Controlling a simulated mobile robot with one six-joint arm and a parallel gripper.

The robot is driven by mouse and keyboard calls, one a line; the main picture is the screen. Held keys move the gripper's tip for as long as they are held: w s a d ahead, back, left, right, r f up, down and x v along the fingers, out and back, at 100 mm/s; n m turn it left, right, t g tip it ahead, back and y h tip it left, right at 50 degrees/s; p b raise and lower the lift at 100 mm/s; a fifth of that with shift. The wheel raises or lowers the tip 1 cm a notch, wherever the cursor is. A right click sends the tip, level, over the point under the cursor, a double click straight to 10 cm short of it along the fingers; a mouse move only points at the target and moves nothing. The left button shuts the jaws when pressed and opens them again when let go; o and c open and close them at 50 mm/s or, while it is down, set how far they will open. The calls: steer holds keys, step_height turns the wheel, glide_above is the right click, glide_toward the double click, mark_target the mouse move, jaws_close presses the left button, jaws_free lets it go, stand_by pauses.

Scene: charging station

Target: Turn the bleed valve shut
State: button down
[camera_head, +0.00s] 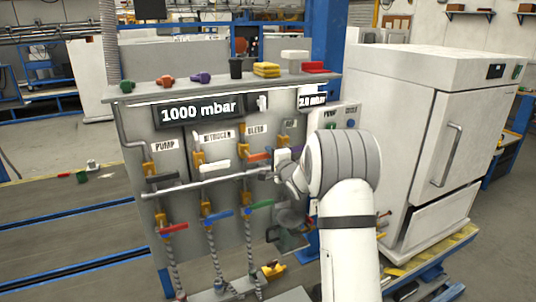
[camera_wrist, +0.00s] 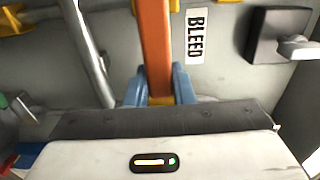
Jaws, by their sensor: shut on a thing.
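The bleed valve's orange-red handle (camera_wrist: 154,40) runs up between the blue fingertips of my gripper (camera_wrist: 159,88) in the wrist view. The fingers are shut on it. The BLEED label (camera_wrist: 196,36) is just right of the handle. In the head view the handle (camera_head: 258,157) shows as a short orange-red bar below the BLEED sign (camera_head: 257,129), lying roughly crosswise. My gripper (camera_head: 277,158) is at its right end, partly hidden by my wrist. The valve body behind is mostly hidden in the wrist view.
A metal rail (camera_head: 205,182) crosses the panel just below the upper valves. Other valves, with a white handle (camera_head: 213,165), a red one (camera_head: 173,229) and a blue one (camera_head: 217,216), are near. A white oven cabinet (camera_head: 455,140) stands to the right.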

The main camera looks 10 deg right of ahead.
steer(key=shift+f, duration=0.2)
steer(key=c, duration=1.2)
jaws_free()
steer(key=shift+r, duration=0.1)
steer(key=shift+c, duration=0.2)
steer(key=s+d+b, duration=0.1)
steer(key=s+b, duration=0.1)
steer(key=s, duration=0.5)
steer(key=shift+s+d+b, duration=0.3)
steer(key=shift+s, duration=0.05)
